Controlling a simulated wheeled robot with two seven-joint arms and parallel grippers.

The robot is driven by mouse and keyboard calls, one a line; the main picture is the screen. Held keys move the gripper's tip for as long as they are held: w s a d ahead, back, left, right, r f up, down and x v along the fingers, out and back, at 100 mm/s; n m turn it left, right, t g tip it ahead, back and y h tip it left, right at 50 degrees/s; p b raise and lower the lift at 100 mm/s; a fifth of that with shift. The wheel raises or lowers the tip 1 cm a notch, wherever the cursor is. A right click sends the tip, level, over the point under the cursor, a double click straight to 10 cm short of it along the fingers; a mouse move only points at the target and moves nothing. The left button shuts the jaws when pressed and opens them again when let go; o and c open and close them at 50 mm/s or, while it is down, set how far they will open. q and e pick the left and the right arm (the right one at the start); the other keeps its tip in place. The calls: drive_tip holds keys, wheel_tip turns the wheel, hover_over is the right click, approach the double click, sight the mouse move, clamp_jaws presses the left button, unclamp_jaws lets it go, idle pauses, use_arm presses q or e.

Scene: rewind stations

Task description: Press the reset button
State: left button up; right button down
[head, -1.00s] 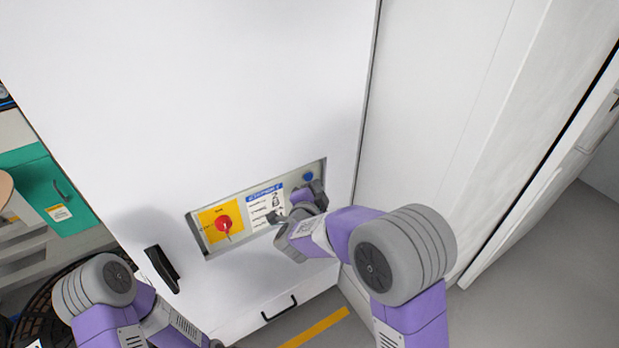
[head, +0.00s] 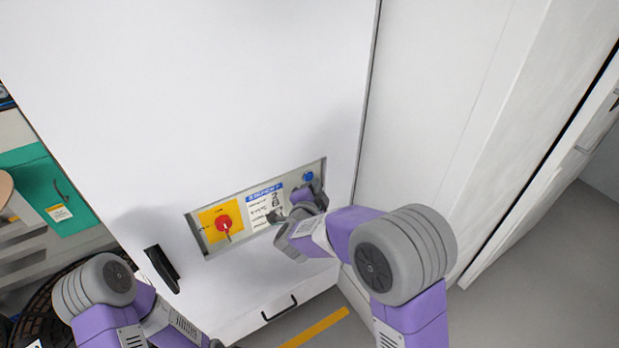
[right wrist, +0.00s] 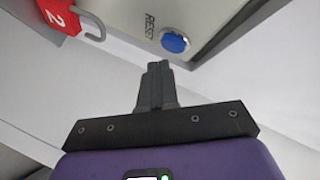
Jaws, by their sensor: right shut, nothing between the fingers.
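The blue reset button (head: 308,176) sits at the right end of a recessed panel (head: 253,184) in the white cabinet. In the right wrist view the round blue button (right wrist: 175,42) has the word RESET beside it. My right gripper (right wrist: 158,66) is shut and empty, its fingertips just below the button in that view; a small gap shows between them in the picture. In the head view my right gripper is at the panel's right end, partly hidden by its own wrist. Only my left arm shows at the lower left; its gripper is out of view.
A red rotary switch (head: 224,224) on a yellow plate is at the panel's left. A black handle (head: 162,269) and a drawer handle (head: 280,308) stick out of the cabinet front.

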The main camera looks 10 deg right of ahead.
drive_tip(key=shift+w, duration=0.1)
idle(0.6)
drive_tip(key=shift+w+a, duration=0.15)
drive_tip(key=shift+w, duration=0.2)
drive_tip(key=shift+w+a, duration=0.1)
drive_tip(key=shift+w, duration=0.25)
idle(0.6)
drive_tip(key=shift+s, duration=0.15)
drive_tip(key=shift+s+d, duration=0.2)
drive_tip(key=shift+s, duration=0.4)
drive_tip(key=s, duration=0.1)
drive_tip(key=s+d, duration=0.1)
drive_tip(key=s, duration=0.1)
drive_tip(key=s+b, duration=0.1)
drive_tip(key=shift+s+d, duration=0.4)
